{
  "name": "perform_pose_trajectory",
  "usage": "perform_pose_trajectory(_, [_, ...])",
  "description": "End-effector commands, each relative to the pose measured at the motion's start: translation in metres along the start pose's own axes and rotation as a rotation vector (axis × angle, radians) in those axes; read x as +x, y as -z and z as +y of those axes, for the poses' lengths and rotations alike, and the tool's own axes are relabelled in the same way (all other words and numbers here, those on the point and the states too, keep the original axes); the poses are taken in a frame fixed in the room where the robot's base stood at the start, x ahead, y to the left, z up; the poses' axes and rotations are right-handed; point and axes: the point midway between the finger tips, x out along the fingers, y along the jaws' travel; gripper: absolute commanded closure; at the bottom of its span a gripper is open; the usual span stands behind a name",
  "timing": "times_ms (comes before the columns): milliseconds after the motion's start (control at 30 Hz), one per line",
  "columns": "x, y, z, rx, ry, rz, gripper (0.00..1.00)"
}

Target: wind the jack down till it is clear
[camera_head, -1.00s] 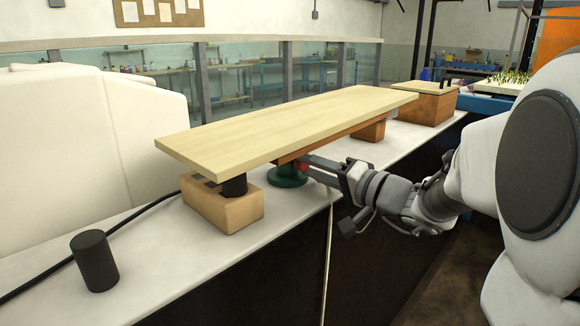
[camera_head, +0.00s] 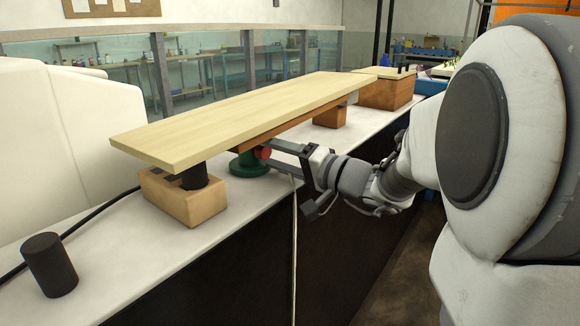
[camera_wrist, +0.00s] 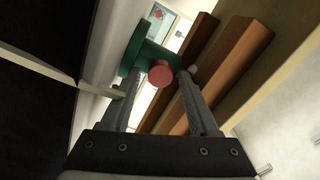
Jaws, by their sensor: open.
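The jack has a green base (camera_head: 248,165) on the white ledge, under the pale board (camera_head: 240,115). A red knob (camera_head: 263,153) sticks out from its side. In the wrist view the red knob (camera_wrist: 160,75) stands in front of the green body (camera_wrist: 142,57). My gripper (camera_head: 270,158) is open, with its fingers reaching in under the board's edge at the knob. In the wrist view the knob shows between the fingers, near their tips; I cannot tell whether either touches it. The jack's top is hidden under the board, so any gap there does not show.
A wooden block (camera_head: 183,203) with a black cylinder (camera_head: 195,175) on it stands under the board's near end. Another block (camera_head: 331,117) stands under the far part. A loose black cylinder (camera_head: 50,265) and a cable (camera_head: 112,200) are on the ledge at left.

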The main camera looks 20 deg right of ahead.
Motion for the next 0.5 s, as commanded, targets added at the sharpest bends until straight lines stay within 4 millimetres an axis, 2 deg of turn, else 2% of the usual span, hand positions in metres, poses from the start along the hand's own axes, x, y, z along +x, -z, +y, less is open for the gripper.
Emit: perform_pose_trajectory(500, [0.0004,-0.0008,-0.0005,0.494,0.000,-0.002,0.31])
